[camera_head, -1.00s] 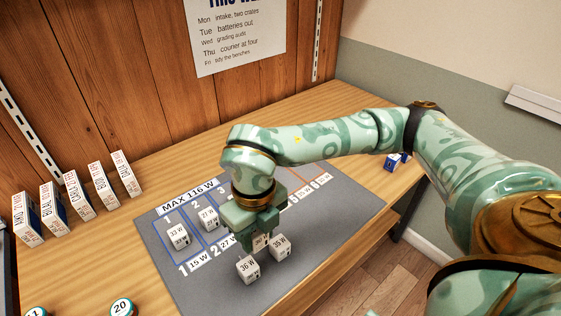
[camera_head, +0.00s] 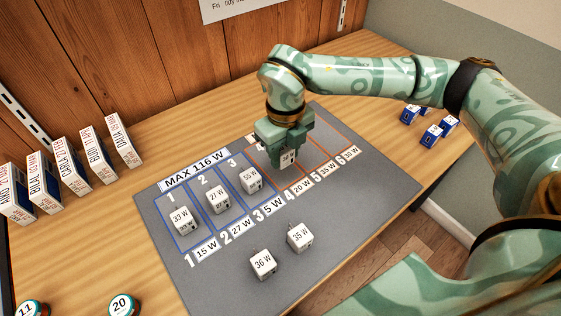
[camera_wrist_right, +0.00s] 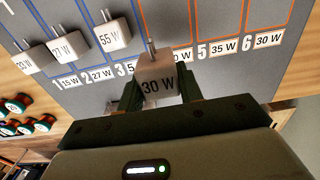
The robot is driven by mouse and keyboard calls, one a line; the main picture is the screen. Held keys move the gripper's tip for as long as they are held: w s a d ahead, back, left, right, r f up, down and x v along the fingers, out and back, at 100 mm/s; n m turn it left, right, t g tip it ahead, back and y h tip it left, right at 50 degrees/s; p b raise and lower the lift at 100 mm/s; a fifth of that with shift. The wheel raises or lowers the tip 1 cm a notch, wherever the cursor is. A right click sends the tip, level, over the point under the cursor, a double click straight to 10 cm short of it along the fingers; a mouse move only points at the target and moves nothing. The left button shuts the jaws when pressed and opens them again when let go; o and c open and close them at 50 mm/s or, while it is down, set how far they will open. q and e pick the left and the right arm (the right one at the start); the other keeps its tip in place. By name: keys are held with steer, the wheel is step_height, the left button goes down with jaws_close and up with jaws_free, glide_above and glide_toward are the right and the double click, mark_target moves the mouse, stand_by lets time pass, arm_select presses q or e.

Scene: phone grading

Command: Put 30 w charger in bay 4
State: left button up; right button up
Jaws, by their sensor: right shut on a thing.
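My right gripper (camera_head: 287,150) is shut on the white 30 W charger (camera_head: 288,159), over the orange-outlined bay 4 (camera_head: 263,165) of the grey mat (camera_head: 215,290). In the right wrist view the 30 W charger (camera_wrist_right: 157,78) sits between the fingers with its prongs pointing up in the picture. Whether it touches the mat I cannot tell. A 33 W charger (camera_head: 181,221), a 27 W charger (camera_head: 217,199) and a 55 W charger (camera_head: 251,180) stand in blue bays 1, 2 and 3. My left gripper is not in view.
A 36 W charger (camera_head: 263,265) and a 35 W charger (camera_head: 300,238) stand on the mat's front part. Bays 5 and 6 look clear. Several boxes (camera_head: 92,155) line the wall at left. Small blue boxes (camera_head: 431,135) stand at right. Round tins (camera_head: 122,304) sit at front left.

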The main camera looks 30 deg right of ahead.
steer(key=w+f, duration=0.1)
steer(key=w+d+f+b, duration=0.1)
steer(key=f, duration=0.1)
steer(key=w+f+b, duration=0.1)
steer(key=f, duration=0.1)
steer(key=shift+w+d, duration=0.2)
steer(key=shift+w, duration=0.05)
steer(key=f, duration=0.1)
steer(key=f+b, duration=0.2)
steer(key=f, duration=0.1)
steer(key=shift+w+d+f, duration=0.1)
steer(key=shift+w+d, duration=0.05)
steer(key=shift+w, duration=0.15)
steer(key=shift+r, duration=0.2)
steer(key=o, duration=1)
steer(key=shift+f, duration=0.1)
step_height(320, 180, up, 12)
steer(key=p, duration=0.4)
steer(key=shift+p, duration=0.3)
